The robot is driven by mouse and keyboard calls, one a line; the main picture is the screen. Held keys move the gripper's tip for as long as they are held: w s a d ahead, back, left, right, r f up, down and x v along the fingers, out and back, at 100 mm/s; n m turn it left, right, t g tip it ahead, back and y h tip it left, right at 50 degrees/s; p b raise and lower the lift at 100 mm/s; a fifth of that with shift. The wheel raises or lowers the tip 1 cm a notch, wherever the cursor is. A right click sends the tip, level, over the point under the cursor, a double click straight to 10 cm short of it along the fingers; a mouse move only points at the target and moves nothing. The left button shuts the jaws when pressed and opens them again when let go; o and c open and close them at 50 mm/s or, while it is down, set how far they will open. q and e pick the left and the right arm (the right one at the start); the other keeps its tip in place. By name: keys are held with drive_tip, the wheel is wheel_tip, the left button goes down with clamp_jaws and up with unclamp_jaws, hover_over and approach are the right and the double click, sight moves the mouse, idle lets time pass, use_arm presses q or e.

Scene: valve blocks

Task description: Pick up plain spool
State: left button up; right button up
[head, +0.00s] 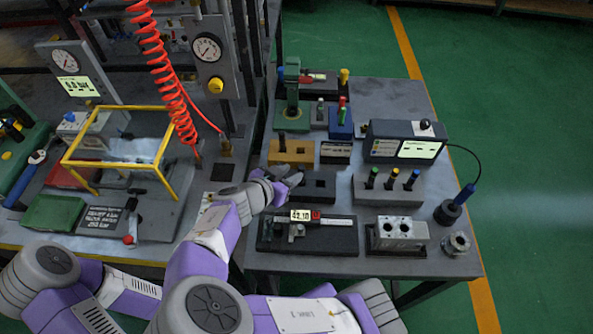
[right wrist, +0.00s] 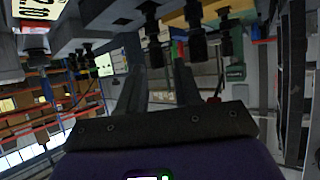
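Three dark spools with green (head: 373,171), yellow (head: 394,173) and blue (head: 415,174) tops stand in a grey rack (head: 388,195) on the right-hand table. A black peg (head: 282,141) stands in the yellow-brown block. I cannot tell which of these is the plain spool. My right gripper (head: 290,182) is left of the rack, by a dark block with square openings (head: 319,187). In the right wrist view its fingers (right wrist: 158,85) are apart with nothing between them; several dark spool-like parts (right wrist: 195,35) show beyond, upside down. My left gripper is out of view.
A caliper in a black tray (head: 308,238), a silver block with two bores (head: 400,232) and a metal fitting (head: 457,243) lie along the near side. A display box (head: 405,140) stands behind the rack. A yellow-framed guard (head: 125,150) is at left.

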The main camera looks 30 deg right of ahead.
sight(301, 169)
drive_tip(key=b+x, duration=0.1)
drive_tip(key=x, duration=0.4)
drive_tip(key=shift+s+d+f+b, duration=0.1)
drive_tip(key=shift+d+f+b, duration=0.1)
drive_tip(key=shift+d+b, duration=0.2)
clamp_jaws()
